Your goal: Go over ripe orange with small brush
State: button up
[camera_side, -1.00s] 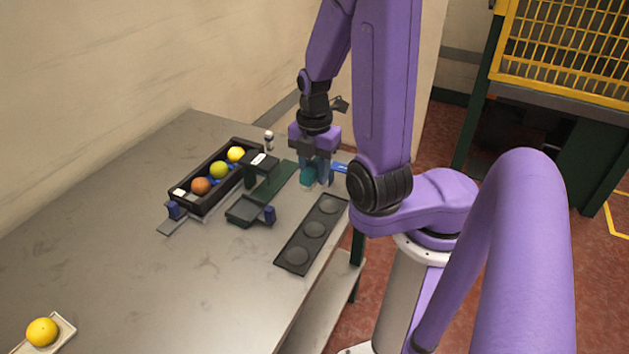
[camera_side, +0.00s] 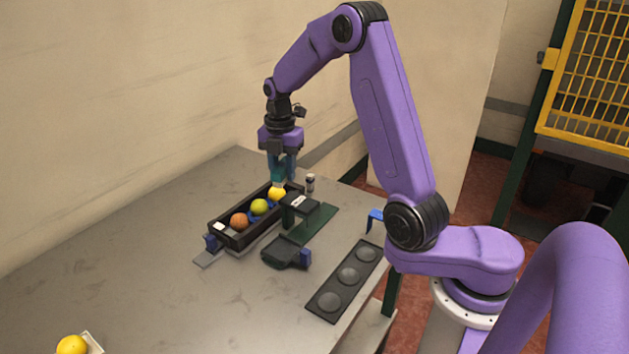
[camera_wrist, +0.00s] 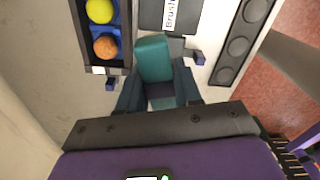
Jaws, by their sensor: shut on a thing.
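My gripper (camera_side: 283,168) is shut on a teal block-like tool, apparently the small brush (camera_wrist: 154,60). A yellow-green fruit (camera_side: 259,207) sits in the middle of the tray and an orange fruit (camera_side: 239,221) at the near end. The wrist view shows the yellow-green fruit (camera_wrist: 99,10) and the orange fruit (camera_wrist: 105,47) too. The bristles are not clear.
A dark stand (camera_side: 301,203), labelled "Brush" in the wrist view (camera_wrist: 171,14), is right of the tray. A black plate with round hollows (camera_side: 348,276) lies near the table's right edge. Another yellow fruit (camera_side: 72,345) is at the front left.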

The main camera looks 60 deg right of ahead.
jog(key=w+a+f+n, duration=0.1)
jog(key=w+a, duration=0.2)
jog(key=w, duration=0.3)
jog(key=w+a+f+n, duration=0.1)
jog(key=w+a+n, duration=0.1)
jog(key=w, duration=0.5)
send_near(238, 220)
jog(key=shift+w+d+f, duration=0.15)
jog(key=shift+d+f, duration=0.05)
jog(key=shift+f, duration=0.7)
jog(key=shift+w+d+f, duration=0.15)
jog(key=shift+d+f, duration=0.1)
jog(key=shift+f, duration=0.65)
jog(key=shift+w+d+f, duration=0.15)
jog(key=shift+d+f, duration=0.05)
jog(key=shift+f, duration=0.7)
jog(key=shift+f, duration=0.55)
jog(key=shift+s+a, duration=0.1)
jog(key=shift+a, duration=0.05)
jog(key=shift+s+a, duration=0.3)
jog(key=shift+a, duration=0.2)
jog(key=shift+w+d, duration=0.4)
jog(key=shift+d, duration=0.2)
jog(key=shift+w+d, duration=0.35)
jog(key=shift+d, duration=0.25)
